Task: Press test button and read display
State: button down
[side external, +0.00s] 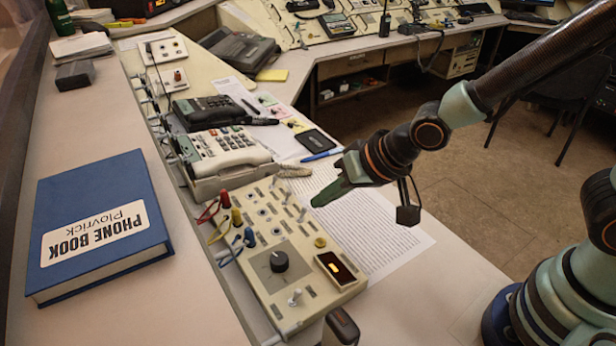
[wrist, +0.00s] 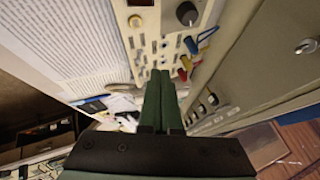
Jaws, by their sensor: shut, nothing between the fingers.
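The cream test panel (side external: 262,222) lies on the console desk, with rows of switches, a black knob (side external: 279,261) and a dark red display (side external: 341,268). The display has a small lit patch, too small to read. A round brass-coloured button (side external: 320,242) sits just above the display; it also shows in the wrist view (wrist: 135,21). I cannot read which control is labelled test. My gripper (side external: 318,203) has green fingers, shut and empty, near the panel's right edge; the wrist view shows the fingertips together (wrist: 159,73). I cannot tell if they touch anything.
Red, yellow and blue plugs (side external: 237,217) with cables line the panel's left side. A desk phone (side external: 230,157) stands behind the panel. A printed sheet (side external: 375,230) lies to its right. A blue phone book (side external: 100,220) lies on the left ledge.

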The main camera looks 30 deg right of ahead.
aim_at(323, 245)
jog(key=shift+f, duration=3.85)
jog(key=shift+f, duration=0.1)
jog(key=shift+s+a+f, duration=0.1)
jog(key=shift+f, duration=0.25)
jog(key=shift+f, duration=0.35)
jog(key=shift+r, duration=0.8)
